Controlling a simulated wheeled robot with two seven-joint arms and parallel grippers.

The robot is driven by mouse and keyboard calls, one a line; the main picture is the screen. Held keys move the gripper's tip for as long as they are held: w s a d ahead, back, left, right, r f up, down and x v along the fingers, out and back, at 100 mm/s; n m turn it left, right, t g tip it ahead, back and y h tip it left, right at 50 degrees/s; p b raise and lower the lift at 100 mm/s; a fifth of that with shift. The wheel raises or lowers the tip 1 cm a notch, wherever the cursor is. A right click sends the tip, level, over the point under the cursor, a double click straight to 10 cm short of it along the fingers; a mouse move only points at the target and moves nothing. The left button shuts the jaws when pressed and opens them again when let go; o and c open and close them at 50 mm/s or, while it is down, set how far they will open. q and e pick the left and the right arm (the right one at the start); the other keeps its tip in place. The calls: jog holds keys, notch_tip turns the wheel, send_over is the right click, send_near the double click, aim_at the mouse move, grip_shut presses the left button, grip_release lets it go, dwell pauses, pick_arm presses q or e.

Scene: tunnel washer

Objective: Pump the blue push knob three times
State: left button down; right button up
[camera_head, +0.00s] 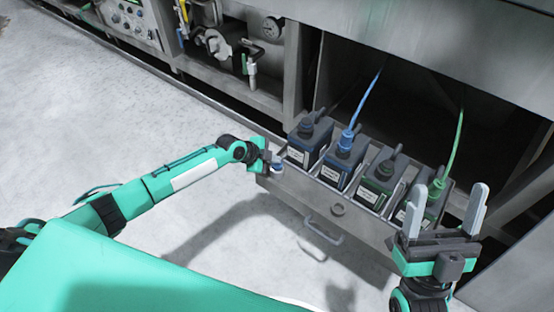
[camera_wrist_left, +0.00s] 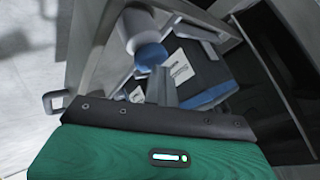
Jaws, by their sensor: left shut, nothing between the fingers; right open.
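In the left wrist view the blue knob (camera_wrist_left: 150,55) shows beside a white cylindrical part, close beyond my gripper. My left gripper (camera_head: 267,155) is shut and empty, right at the knob; I cannot tell whether it touches it. Its fingers (camera_wrist_left: 162,86) show in the left wrist view just below the knob. My right gripper (camera_head: 448,212) is open and empty, its fingers pointing up at the drawer's right end.
The pulled-out drawer (camera_head: 338,209) has a handle (camera_head: 323,238) in front. It holds several canisters, among them a blue-capped one (camera_head: 343,160) with a blue hose and a green one (camera_head: 432,197) with a green hose. The washer's frame stands behind. The floor at left is clear.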

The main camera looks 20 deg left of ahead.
aim_at(274, 164)
pick_arm(q)
jog(key=shift+r+p, duration=1.2)
jog(key=shift+r, duration=0.45)
jog(key=shift+f, duration=0.15)
jog(key=shift+f+b, duration=0.25)
jog(key=shift+b, duration=0.2)
